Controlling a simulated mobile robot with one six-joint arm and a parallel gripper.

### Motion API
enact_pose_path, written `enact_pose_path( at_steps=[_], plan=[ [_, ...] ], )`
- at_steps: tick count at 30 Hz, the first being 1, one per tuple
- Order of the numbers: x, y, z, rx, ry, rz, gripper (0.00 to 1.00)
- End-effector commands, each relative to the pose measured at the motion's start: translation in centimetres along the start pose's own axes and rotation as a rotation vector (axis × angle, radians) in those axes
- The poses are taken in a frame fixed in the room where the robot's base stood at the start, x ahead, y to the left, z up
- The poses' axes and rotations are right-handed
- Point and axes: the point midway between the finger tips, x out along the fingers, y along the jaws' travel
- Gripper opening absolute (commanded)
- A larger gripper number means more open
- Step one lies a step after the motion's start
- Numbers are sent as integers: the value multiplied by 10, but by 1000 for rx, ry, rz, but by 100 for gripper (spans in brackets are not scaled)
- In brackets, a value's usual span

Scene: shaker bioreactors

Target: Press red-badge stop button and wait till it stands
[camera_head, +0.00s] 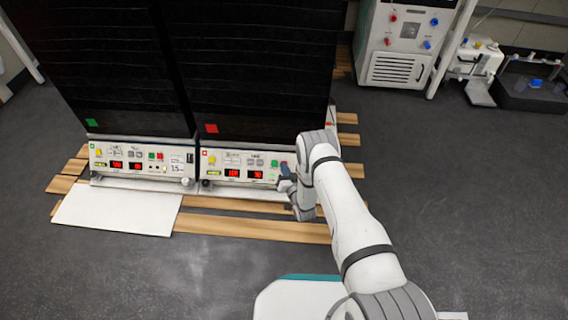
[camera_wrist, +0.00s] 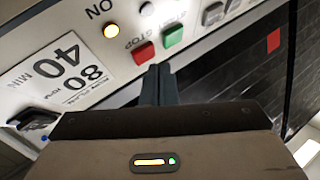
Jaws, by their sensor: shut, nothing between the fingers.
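The red-badge shaker is the right one of two dark cabinets, with its red badge (camera_head: 211,128) above a white control panel (camera_head: 222,162). The badge also shows in the wrist view (camera_wrist: 274,41). In the wrist view, the red stop button (camera_wrist: 143,53) sits beside a green button (camera_wrist: 173,36). My gripper (camera_wrist: 158,72) is shut and empty, its tips just below these buttons in the picture; whether they touch is unclear. In the head view, my gripper (camera_head: 287,180) is at the panel's right end and hides part of it. The panel's red displays (camera_head: 232,172) are lit.
The left shaker has a green badge (camera_head: 92,122) and a similar panel (camera_head: 140,160). A lit yellow lamp (camera_wrist: 110,31) and a white label (camera_wrist: 62,68) are near the stop button. A white board (camera_head: 118,209) lies on the floor. Open dark floor is at right.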

Motion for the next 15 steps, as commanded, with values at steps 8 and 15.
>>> enact_pose_path(
  at_steps=[8, 15],
  plan=[
    [-2, -1, -1, 0, 0, 0, 0],
    [-6, -5, -6, 0, -1, 0, 0]
  ],
)
